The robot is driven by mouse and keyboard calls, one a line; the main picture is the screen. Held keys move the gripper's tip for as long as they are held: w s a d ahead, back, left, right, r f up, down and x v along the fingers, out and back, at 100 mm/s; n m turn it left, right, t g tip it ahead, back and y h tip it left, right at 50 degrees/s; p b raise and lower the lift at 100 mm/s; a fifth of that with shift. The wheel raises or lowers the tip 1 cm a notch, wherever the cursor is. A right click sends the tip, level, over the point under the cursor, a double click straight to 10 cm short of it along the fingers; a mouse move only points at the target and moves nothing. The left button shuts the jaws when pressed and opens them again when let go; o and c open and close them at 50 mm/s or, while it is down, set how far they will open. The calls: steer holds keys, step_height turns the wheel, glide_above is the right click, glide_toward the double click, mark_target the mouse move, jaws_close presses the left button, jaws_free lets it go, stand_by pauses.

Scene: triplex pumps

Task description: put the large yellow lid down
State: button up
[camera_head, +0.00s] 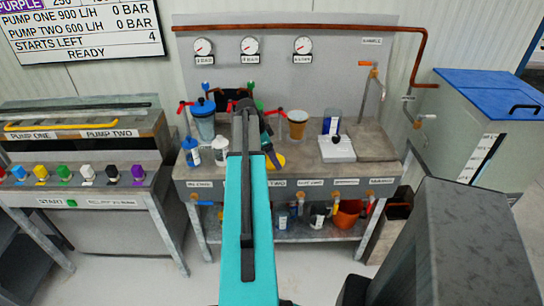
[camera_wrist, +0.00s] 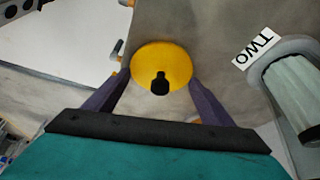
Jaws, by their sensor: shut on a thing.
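The large yellow lid (camera_wrist: 150,57) is a round yellow disc with a black knob (camera_wrist: 160,83). In the wrist view it sits between the two purple fingers of my gripper (camera_wrist: 155,85), which is shut on it. In the head view only a yellow patch of the lid (camera_head: 280,161) shows beside the dark end of my gripper (camera_head: 270,156), over the middle of the grey bench (camera_head: 310,172). My arm hides part of the lid there. I cannot tell whether the lid touches the bench top.
A label reading TWO and a pale container (camera_wrist: 300,90) are right of the lid in the wrist view. In the head view, an orange-brown cup (camera_head: 297,124), a white scale-like box (camera_head: 336,149) and a blue-lidded jar (camera_head: 203,120) stand on the bench. Bare bench lies right of the lid.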

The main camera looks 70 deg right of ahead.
steer(key=shift+f, duration=0.2)
steer(key=o, duration=1.1)
steer(key=shift+c, duration=0.2)
steer(key=shift+r, duration=0.1)
steer(key=shift+r, duration=0.2)
steer(key=b+v, duration=0.2)
steer(key=v, duration=1)
steer(key=shift+f, duration=0.1)
